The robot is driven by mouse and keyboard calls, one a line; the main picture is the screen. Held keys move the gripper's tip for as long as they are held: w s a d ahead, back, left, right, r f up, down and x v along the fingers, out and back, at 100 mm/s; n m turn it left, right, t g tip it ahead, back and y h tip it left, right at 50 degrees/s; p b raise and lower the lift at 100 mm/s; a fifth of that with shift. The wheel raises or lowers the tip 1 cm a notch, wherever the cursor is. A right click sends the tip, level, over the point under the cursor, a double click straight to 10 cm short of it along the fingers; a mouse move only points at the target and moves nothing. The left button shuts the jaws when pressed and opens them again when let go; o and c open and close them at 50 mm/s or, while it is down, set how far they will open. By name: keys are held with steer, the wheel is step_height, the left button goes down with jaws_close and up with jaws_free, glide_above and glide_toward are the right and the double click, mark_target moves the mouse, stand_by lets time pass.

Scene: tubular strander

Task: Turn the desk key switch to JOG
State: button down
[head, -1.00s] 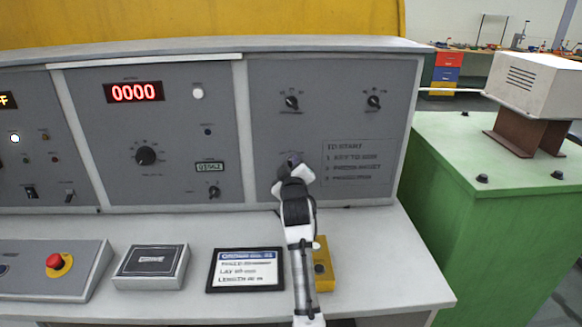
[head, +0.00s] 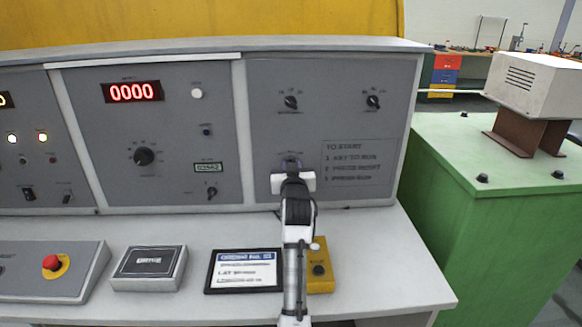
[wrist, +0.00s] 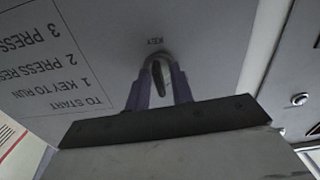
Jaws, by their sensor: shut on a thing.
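The key switch (wrist: 159,76) is on the grey desk panel, under a small KEY label that appears upside down in the wrist view. My gripper (wrist: 160,82) has its two purple fingers on either side of the key and is shut on it. In the head view my gripper (head: 291,165) is at the lower part of the right panel section and mostly covers the switch. The wrist housing looks level there. The switch's position marks, including JOG, cannot be read.
Two rotary knobs (head: 290,102) (head: 373,102) sit above on the same panel, and a start notice (head: 357,160) is to the right. On the desktop below are a framed card (head: 245,271), a yellow button box (head: 319,272) and a red emergency button (head: 52,262).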

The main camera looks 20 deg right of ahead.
steer(key=shift+f+m, duration=0.1)
steer(key=shift+m, duration=0.2)
steer(key=c, duration=1.6)
jaws_free()
steer(key=shift+o, duration=0.2)
steer(key=shift+s, duration=0.1)
steer(key=b+v, duration=0.3)
steer(key=v, duration=1)
steer(key=shift+s+b, duration=0.35)
steer(key=shift+b, duration=0.05)
steer(key=shift+a, duration=0.1)
